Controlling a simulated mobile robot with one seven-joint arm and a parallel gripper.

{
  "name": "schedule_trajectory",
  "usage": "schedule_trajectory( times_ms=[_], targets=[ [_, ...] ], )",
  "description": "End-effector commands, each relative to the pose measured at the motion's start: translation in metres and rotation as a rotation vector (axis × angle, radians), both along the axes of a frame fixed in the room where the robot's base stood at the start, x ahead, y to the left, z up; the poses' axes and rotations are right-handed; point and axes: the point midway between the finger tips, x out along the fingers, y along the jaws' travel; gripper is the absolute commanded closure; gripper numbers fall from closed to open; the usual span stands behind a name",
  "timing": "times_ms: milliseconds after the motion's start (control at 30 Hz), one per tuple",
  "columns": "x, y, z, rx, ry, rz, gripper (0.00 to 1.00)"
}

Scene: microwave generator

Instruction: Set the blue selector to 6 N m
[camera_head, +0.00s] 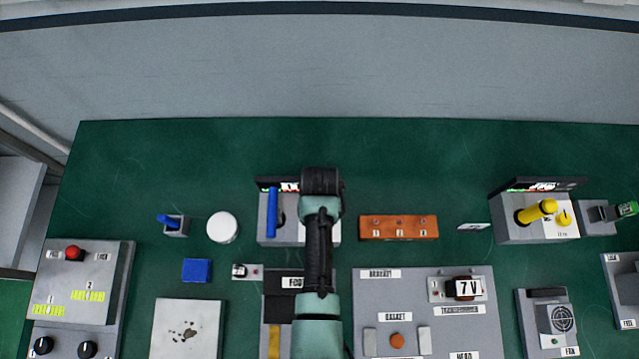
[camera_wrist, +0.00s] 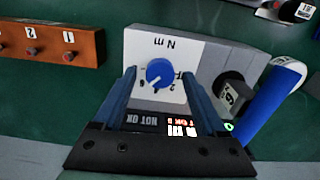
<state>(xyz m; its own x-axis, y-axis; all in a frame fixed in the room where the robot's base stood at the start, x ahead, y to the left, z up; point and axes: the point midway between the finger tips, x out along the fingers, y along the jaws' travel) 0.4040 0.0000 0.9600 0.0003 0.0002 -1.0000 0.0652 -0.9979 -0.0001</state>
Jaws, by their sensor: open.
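The blue selector (camera_wrist: 160,73) is a round knob on a white dial plate in the wrist view. The plate is upside down there, with "N m" and small digits around the knob. A white mark shows at the knob's lower edge, but I cannot tell which value it points to. My gripper (camera_wrist: 159,80) is open, with one finger on each side of the knob; whether they touch it is unclear. In the head view my arm hides the selector on its grey block (camera_head: 263,232).
A blue-handled tool (camera_wrist: 272,98) stands beside the dial, and it also shows in the head view (camera_head: 272,212). A dark display (camera_wrist: 150,122) reads "NOT OK". An orange numbered block (camera_head: 398,228) lies to the right in the head view. Green table is clear behind the devices.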

Motion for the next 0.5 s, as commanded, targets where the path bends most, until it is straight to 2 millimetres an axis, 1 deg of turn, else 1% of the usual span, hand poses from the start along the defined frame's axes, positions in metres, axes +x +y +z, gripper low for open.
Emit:
schedule_trajectory(
  times_ms=[167, 267, 500],
  targets=[
    [0.001, 0.000, 0.011, 0.000, -0.003, 0.000, 0.26],
    [0.000, 0.000, 0.025, -0.001, -0.004, 0.000, 0.26],
    [0.001, 0.000, 0.073, 0.000, -0.006, 0.000, 0.26]
  ],
)
